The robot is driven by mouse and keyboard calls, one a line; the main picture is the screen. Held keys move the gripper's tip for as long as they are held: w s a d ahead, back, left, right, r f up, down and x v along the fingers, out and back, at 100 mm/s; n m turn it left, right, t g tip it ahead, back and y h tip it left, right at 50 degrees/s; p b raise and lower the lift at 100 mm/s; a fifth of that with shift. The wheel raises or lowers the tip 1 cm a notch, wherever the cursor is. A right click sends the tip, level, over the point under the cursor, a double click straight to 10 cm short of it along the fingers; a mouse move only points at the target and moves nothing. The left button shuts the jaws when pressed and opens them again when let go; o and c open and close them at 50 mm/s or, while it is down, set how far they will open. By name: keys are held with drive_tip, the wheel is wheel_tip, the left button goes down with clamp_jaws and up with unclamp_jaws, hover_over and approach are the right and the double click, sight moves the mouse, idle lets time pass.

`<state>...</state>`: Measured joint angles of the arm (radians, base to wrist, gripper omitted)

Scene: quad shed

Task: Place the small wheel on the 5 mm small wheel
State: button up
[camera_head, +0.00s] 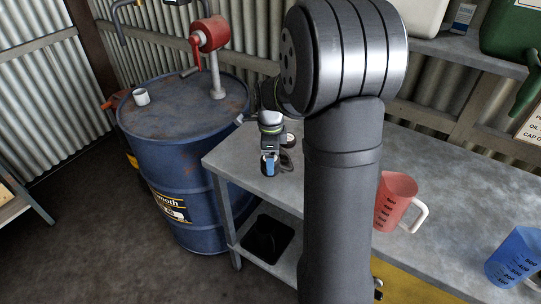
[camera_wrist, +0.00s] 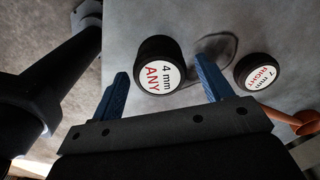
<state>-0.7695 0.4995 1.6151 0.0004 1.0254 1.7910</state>
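My gripper (camera_head: 269,165) is over the left end of the grey bench, its blue fingers pointing down. In the wrist view the two blue fingers (camera_wrist: 161,70) are wide apart, with nothing gripped. A black wheel with a white face marked "4 mm ANY" (camera_wrist: 161,77) shows between the fingertips, and I see gaps on both sides. A second black wheel, marked "7 mm RIGHT" (camera_wrist: 258,73), lies right of the right finger. In the head view one small white-topped wheel (camera_head: 289,139) shows behind my gripper; I cannot tell which. No face marked 5 mm is visible.
A blue drum (camera_head: 190,205) with a white cup (camera_head: 141,96) and red pump (camera_head: 209,34) stands left of the bench (camera_head: 455,170). A red jug (camera_head: 396,200) and blue jug (camera_head: 515,258) stand right. A black tray (camera_head: 267,240) is on the lower shelf. My arm hides mid-bench.

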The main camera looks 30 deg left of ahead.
wheel_tip(320, 180, up, 12)
drive_tip(key=shift+r, duration=0.2)
idle(0.4)
wheel_tip(320, 180, down, 12)
drive_tip(key=shift+f, duration=0.1)
drive_tip(key=shift+w+a+r, duration=0.1)
drive_tip(key=shift+r, duration=1.9)
drive_tip(key=shift+f, duration=0.15)
